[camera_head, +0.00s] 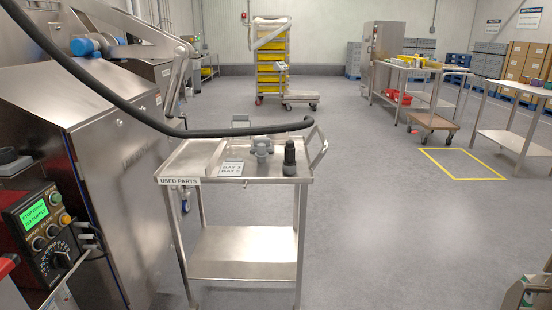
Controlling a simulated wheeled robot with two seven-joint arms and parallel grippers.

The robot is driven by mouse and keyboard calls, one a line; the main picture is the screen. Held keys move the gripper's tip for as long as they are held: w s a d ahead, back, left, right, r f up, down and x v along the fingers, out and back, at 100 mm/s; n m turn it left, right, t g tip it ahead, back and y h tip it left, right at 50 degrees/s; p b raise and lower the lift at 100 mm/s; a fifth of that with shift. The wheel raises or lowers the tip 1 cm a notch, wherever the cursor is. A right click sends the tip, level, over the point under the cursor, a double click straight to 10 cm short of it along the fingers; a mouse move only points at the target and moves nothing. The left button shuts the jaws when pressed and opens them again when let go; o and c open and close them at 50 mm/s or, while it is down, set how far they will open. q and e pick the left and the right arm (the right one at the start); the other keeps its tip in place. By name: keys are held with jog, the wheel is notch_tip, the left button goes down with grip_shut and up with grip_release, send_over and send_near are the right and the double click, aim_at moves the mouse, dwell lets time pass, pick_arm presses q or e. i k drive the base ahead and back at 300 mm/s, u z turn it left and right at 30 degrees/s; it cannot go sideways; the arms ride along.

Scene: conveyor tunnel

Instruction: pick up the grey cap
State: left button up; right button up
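A steel cart (235,255) labelled "USED PARTS" stands in front of me. On its top lie a grey fitting (262,147) with a rounded, knobbed shape and a dark upright cylindrical part (289,158) to its right. The grey fitting may be the grey cap, but I cannot tell for sure. A dark grey round piece (9,158) sits on the machine at the left edge, partly cut off. I cannot make out either of my grippers in this view.
A black hose (100,88) arches from upper left across the cart top. A steel machine (110,150) with a control box (45,232) fills the left. Steel tables (515,140) stand at right. The floor right of the cart is clear.

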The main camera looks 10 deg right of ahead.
aim_at(261, 154)
jog(key=z, duration=0.4)
jog(key=i, duration=1.5)
jog(key=u, duration=1)
